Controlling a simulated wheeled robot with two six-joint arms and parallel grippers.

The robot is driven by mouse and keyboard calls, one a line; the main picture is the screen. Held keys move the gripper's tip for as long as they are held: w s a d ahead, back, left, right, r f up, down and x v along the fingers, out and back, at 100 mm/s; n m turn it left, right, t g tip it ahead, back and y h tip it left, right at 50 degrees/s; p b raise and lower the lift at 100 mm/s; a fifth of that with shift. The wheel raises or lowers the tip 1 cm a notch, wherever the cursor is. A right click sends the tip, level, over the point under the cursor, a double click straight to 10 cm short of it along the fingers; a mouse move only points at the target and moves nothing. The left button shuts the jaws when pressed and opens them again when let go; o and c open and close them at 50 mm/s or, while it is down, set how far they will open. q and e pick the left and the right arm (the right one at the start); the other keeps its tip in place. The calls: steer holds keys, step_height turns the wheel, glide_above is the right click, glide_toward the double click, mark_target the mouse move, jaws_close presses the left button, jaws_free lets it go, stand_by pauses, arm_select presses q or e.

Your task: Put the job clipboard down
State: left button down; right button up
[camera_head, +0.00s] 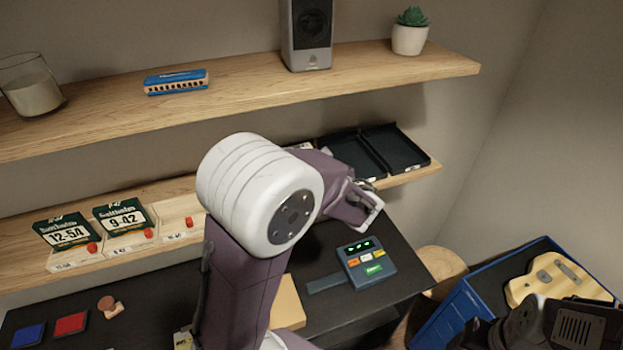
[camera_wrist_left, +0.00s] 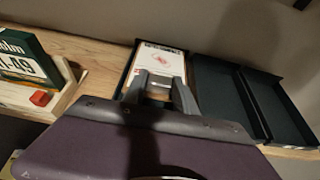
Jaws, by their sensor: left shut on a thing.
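In the left wrist view my left gripper (camera_wrist_left: 163,90) is shut on the job clipboard (camera_wrist_left: 160,60), a small board with a white sheet and a red print. It lies within the outline of the leftmost dark tray (camera_wrist_left: 125,75) on the lower shelf. I cannot tell whether it touches the tray floor. In the head view my left arm hides the fingers and most of the clipboard; a light sliver (camera_head: 303,146) shows behind the arm. My right gripper (camera_head: 560,325) is a dark shape at the lower right; its fingers cannot be made out.
Two empty dark trays (camera_head: 355,160) (camera_head: 398,150) stand to the right. String packs (camera_head: 125,220) in wooden holders are on the left. The upper shelf (camera_head: 240,100) overhangs. Below are a tuner-like device (camera_head: 367,262) and a blue crate (camera_head: 455,300) holding a guitar body (camera_head: 555,277).

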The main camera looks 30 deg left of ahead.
arm_select(q)
steer(key=f, duration=0.3)
steer(key=shift+s+d+f, duration=0.25)
steer(key=shift+s, duration=0.05)
steer(key=shift+w+a+f, duration=0.2)
steer(key=shift+w, duration=0.1)
steer(key=c, duration=1.1)
jaws_free()
steer(key=shift+c, duration=0.2)
steer(key=shift+o, duration=0.9)
steer(key=shift+s+d+r, duration=0.1)
steer(key=shift+s+d, duration=0.05)
steer(key=shift+s, duration=0.1)
